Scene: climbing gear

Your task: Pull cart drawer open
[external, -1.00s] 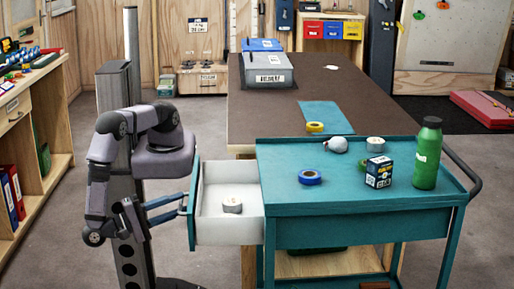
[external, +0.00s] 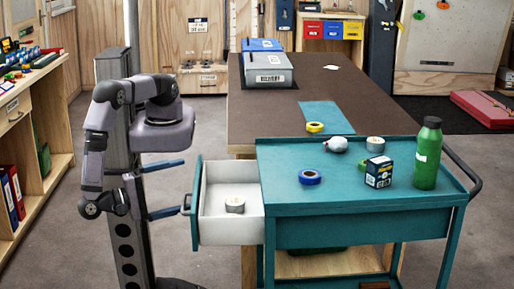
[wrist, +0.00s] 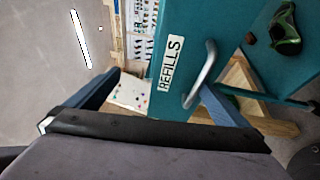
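The teal cart (external: 360,232) has its white-walled drawer (external: 228,170) standing open, pulled out to the left. A pale tape roll (external: 235,205) lies inside it. The drawer's teal front shows in the wrist view (wrist: 170,95) with a "REFILLS" label and a grey bar handle (wrist: 205,75). The handle also shows edge-on in the external view (external: 185,205). My gripper (external: 182,185) is at the left of the drawer front, its blue fingers spread wide with nothing between them. The lower fingertip is close to the handle; I cannot tell if they touch. The wrist view also shows my gripper (wrist: 160,82) open.
A brown workbench (external: 290,112) stands behind. Shelving (external: 45,160) is at the left, with open floor between.

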